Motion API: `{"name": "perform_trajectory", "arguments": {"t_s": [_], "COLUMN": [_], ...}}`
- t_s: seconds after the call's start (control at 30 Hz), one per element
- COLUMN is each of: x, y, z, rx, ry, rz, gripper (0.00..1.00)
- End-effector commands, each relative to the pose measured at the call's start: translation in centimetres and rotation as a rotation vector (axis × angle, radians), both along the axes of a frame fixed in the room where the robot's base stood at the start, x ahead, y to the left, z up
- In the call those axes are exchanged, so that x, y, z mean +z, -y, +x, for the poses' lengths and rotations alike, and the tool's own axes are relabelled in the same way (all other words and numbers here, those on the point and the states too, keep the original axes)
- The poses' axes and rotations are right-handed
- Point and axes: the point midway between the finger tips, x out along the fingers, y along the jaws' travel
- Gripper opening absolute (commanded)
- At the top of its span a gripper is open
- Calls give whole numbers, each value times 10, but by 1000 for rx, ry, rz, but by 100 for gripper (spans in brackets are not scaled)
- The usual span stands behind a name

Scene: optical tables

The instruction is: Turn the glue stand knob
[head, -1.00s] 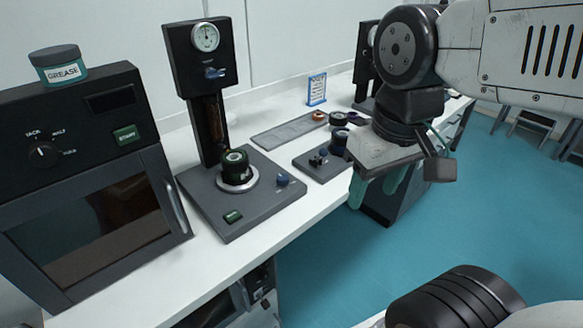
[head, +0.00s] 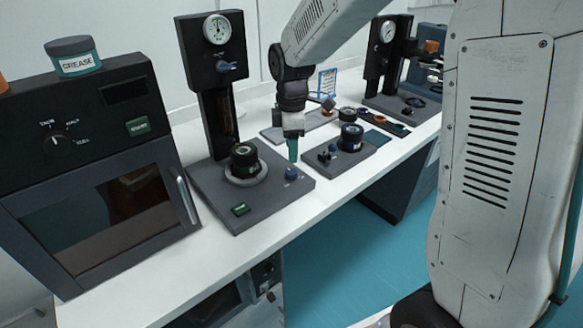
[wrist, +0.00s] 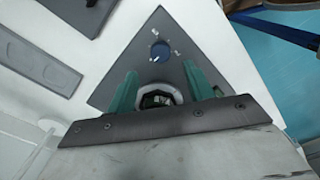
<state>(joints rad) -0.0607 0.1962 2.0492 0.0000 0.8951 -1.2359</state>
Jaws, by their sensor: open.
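The nearest stand has a dark column with a round gauge (head: 217,29) and a flat grey base (head: 215,201). A small blue knob (head: 291,174) sits near the base's right corner, with tiny marks around it. In the wrist view the knob (wrist: 160,52) shows just beyond and between my fingertips, not touched by them. My gripper (head: 293,150) points down above that corner, open and empty; its teal fingers (wrist: 162,78) are apart. A dark jar (head: 244,160) stands in a pale ring on the base. Another blue knob (head: 228,66) is on the column.
An oven (head: 95,215) with a grease jar (head: 73,56) on top is at the left. A second gauge stand (head: 387,60) is farther right. The bench's front strip (head: 312,207) is clear.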

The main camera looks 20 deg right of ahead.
Motion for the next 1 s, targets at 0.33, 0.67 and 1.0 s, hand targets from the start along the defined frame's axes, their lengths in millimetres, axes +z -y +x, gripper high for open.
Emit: {"name": "perform_trajectory", "arguments": {"t_s": [0.33,0.67,1.0], "x": [-54,-73,-72], "y": [0,0,0], "z": [-1,-1,-1], "rx": [-1,-2,-2], "ry": [-4,-1,-1], "rz": [0,0,0], "gripper": [52,52,7]}}
